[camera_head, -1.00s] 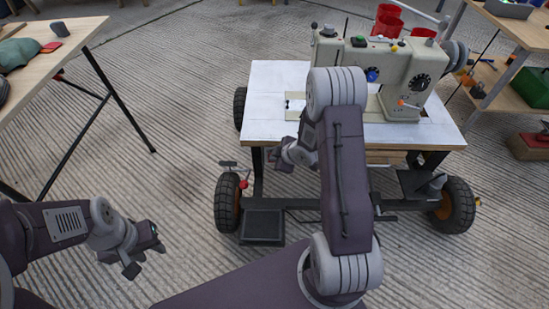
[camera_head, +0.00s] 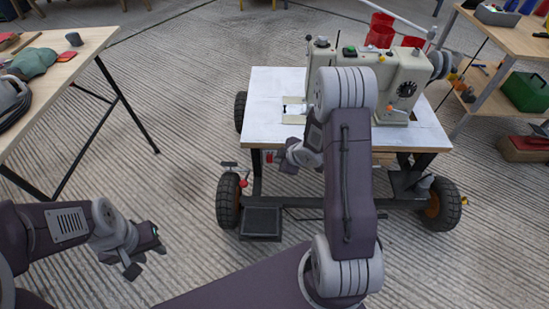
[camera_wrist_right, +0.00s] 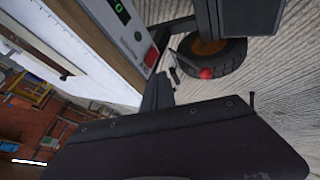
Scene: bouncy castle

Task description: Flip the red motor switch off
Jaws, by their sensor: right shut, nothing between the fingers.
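My right gripper (camera_head: 283,163) is shut and empty, just in front of that edge, close to the switch. In the wrist view its dark fingers (camera_wrist_right: 158,92) point up toward the switch; I cannot tell whether they touch. My left gripper (camera_head: 146,262) hangs over the floor at lower left, its jaws unclear.
The sewing machine (camera_head: 390,80) stands on the wheeled white table (camera_head: 262,100). A red-knobbed lever (camera_wrist_right: 206,73) stands near the front left wheel (camera_head: 228,200). A wooden table (camera_head: 90,45) is at left, a shelf (camera_head: 515,35) at right. Floor between the tables is clear.

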